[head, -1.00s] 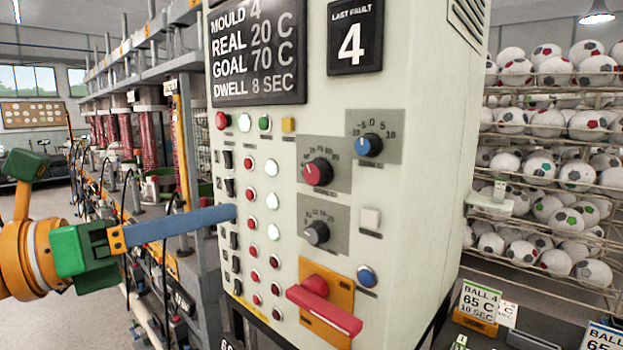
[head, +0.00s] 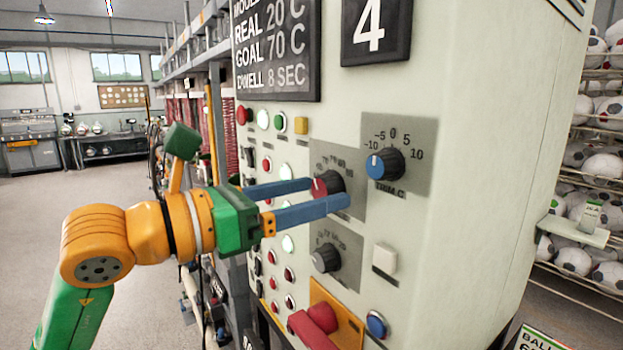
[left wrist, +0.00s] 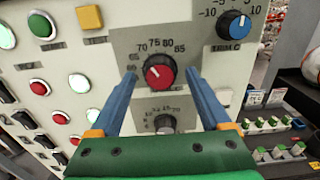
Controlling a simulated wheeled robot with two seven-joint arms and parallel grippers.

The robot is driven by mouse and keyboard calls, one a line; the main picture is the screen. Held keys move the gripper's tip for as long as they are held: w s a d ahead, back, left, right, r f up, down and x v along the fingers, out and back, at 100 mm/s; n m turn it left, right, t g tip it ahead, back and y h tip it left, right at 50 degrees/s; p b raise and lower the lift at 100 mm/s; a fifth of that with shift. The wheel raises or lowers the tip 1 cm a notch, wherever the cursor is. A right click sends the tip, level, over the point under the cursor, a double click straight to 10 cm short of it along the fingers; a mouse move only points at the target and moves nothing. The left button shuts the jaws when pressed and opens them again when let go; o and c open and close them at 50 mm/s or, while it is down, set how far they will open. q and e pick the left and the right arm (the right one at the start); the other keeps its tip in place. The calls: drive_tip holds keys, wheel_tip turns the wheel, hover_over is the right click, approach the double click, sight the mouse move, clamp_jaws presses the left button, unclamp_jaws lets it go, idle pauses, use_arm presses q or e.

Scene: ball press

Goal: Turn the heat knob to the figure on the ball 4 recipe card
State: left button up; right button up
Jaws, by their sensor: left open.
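The red-faced heat knob (head: 321,186) sits on the panel of the pale press cabinet, on a grey plate. In the left wrist view the heat knob (left wrist: 159,72) has a scale from about 65 to 85 over it; I cannot read its pointer surely. My left gripper (head: 330,192) is open, its blue fingers on either side of the knob. In the left wrist view the gripper (left wrist: 161,80) straddles the knob, with gaps visible. A recipe card (head: 536,338) is cut off at the bottom right, its figures unreadable. My right gripper is out of view.
A blue trim knob (head: 384,164) is up and right of the heat knob, a grey knob (head: 326,258) below it. Lit buttons (head: 287,172) stand to the left. A red handle (head: 312,328) juts out below. The display (head: 277,50) reads GOAL 70 C.

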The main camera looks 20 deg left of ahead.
use_arm(q)
drive_tip(key=shift+w+d+f, duration=0.1)
drive_tip(key=shift+w+d, duration=0.15)
drive_tip(key=shift+w, duration=0.05)
drive_tip(key=shift+s+a, duration=0.15)
drive_tip(key=c, duration=0.5)
clamp_jaws()
drive_tip(key=n+b, duration=0.1)
drive_tip(key=n, duration=0.1)
drive_tip(key=shift+f+n, duration=0.1)
drive_tip(key=shift+n, duration=0.2)
drive_tip(key=shift+n+b, duration=0.4)
drive_tip(key=shift+n, duration=0.8)
drive_tip(key=shift+s+r, duration=0.1)
drive_tip(key=shift+r, duration=0.1)
drive_tip(key=o, duration=0.5)
unclamp_jaws()
